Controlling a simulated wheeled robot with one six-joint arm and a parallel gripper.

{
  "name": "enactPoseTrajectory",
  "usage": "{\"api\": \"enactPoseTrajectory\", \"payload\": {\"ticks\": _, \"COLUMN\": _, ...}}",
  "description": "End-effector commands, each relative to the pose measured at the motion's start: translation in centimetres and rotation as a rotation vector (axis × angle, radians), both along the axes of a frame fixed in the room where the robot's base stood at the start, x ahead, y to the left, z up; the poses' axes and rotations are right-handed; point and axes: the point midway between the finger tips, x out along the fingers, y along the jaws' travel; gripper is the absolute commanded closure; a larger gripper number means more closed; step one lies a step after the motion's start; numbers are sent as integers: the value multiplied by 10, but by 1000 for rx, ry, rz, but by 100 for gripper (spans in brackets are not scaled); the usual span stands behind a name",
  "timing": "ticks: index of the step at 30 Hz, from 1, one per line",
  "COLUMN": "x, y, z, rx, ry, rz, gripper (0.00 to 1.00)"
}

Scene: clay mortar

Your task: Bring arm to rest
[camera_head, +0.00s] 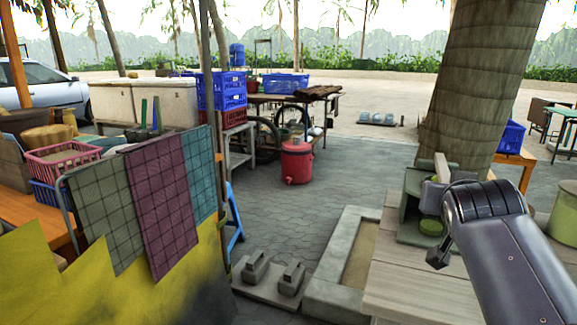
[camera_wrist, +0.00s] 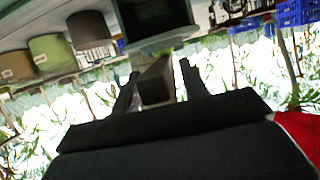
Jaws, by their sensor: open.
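My gripper (camera_wrist: 160,88) shows in the wrist view with its two dark fingers spread apart. A grey block-like piece (camera_wrist: 156,80) shows between the fingers; I cannot tell whether it lies between them or behind them. The wrist picture appears upside down. In the head view my arm reaches in from the lower right and bends above the wooden table; its fingers cannot be made out clearly there. No clay mortar can be clearly identified.
A wooden table (camera_head: 415,292) lies under my arm, with a greenish box (camera_head: 413,215) beside a thick tree trunk (camera_head: 480,85). A green container (camera_head: 566,215) stands at the right edge. A red cooler (camera_head: 297,162) stands on the paving.

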Motion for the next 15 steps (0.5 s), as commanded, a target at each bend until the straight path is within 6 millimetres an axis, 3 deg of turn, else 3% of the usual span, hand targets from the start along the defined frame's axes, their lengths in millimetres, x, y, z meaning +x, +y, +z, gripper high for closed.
{"api": "enactPoseTrajectory", "payload": {"ticks": 15, "x": 2, "y": -1, "z": 32, "rx": 41, "ry": 101, "rz": 0, "gripper": 58}}
